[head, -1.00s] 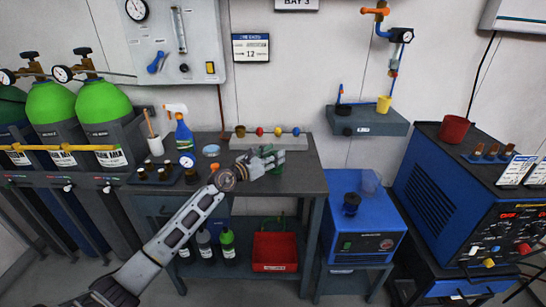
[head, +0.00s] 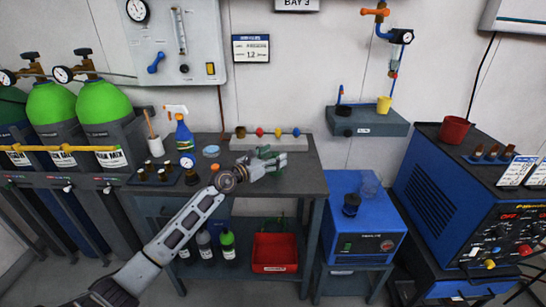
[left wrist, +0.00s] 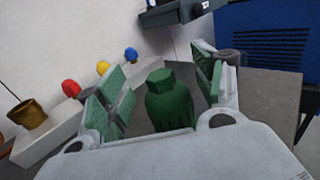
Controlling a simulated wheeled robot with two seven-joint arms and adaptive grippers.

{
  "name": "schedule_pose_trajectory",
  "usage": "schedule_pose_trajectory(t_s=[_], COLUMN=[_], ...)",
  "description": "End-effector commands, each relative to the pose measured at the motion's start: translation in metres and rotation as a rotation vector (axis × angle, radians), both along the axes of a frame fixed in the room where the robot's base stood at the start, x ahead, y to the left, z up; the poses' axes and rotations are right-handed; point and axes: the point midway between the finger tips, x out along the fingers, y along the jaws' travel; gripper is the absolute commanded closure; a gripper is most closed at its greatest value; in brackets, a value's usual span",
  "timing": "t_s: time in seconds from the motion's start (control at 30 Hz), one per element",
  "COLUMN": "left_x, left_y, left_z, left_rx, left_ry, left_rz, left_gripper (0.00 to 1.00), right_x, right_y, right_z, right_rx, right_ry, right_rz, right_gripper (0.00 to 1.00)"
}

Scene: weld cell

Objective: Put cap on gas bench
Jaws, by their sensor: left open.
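A green piece with a rounded body and narrower top (left wrist: 170,100), which may be the cap, stands on the dark bench (head: 307,185). In the left wrist view it is between the two green-padded fingers, with a gap to each side. My left gripper (head: 280,162) is open, low over the bench's right part; it also shows in the left wrist view (left wrist: 165,95). In the head view the gripper largely hides the green piece. The base of the piece is hidden by my gripper in the left wrist view. My right gripper is not in view.
A pale strip (head: 277,136) with a brown cup and red, yellow and blue knobs lies behind the gripper. A spray bottle (head: 184,135) and a dark tray (head: 150,181) stand to the left. Green gas cylinders (head: 105,103) stand further left. A blue machine (head: 350,230) stands right.

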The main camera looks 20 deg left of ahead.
Motion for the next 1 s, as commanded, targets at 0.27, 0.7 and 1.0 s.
schedule_pose_trajectory(t_s=[0.27,0.7,1.0], left_x=[0.000,-0.028,-0.050], left_y=[0.000,0.015,0.028], left_z=[0.002,0.002,0.002], left_rx=[0.000,0.002,0.001], left_ry=[0.000,0.001,0.000], left_rz=[0.000,-0.001,0.000], left_gripper=[0.32,0.32,0.32], right_x=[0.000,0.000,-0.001], right_y=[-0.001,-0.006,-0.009], right_z=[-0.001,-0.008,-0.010], right_rx=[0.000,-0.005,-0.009], right_ry=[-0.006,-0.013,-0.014], right_rz=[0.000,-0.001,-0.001], right_gripper=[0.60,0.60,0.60])
